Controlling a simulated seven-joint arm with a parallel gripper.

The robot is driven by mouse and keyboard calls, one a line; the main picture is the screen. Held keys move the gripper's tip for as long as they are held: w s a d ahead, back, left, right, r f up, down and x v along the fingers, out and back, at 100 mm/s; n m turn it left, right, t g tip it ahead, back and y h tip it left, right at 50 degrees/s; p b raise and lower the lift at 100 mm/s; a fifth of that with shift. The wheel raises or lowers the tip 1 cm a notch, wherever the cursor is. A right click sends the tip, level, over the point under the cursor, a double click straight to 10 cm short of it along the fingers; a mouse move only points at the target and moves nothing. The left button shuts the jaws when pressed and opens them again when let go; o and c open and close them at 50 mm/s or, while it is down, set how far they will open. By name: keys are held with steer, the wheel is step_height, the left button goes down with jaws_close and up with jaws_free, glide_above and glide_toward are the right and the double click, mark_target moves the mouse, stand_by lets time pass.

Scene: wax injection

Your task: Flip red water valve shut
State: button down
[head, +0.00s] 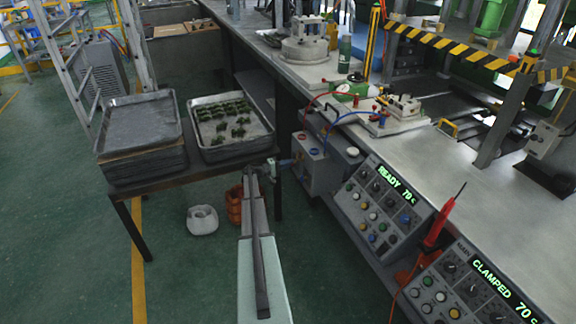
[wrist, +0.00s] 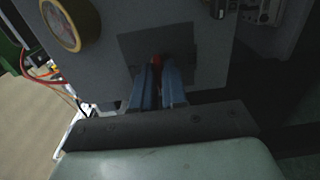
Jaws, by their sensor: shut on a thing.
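A small red part, likely the red water valve (wrist: 157,60), shows between and just beyond the fingertips. The fingers are shut on it and hide most of it, so its angle cannot be told. In the head view the valve is hidden behind the gripper.
Red and blue hoses rise from the box to a small fixture (head: 402,107) on the bench. A control panel (head: 382,211) reading READY 70 is right of the box. A table with a green-filled tray (head: 262,144) and stacked trays (head: 140,172) stands left. Open floor lies beyond it.

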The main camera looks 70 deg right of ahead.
steer(key=c, duration=1.2)
jaws_free()
steer(key=v, duration=1.4)
steer(key=shift+d+n, duration=0.1)
steer(key=shift+n, duration=0.2)
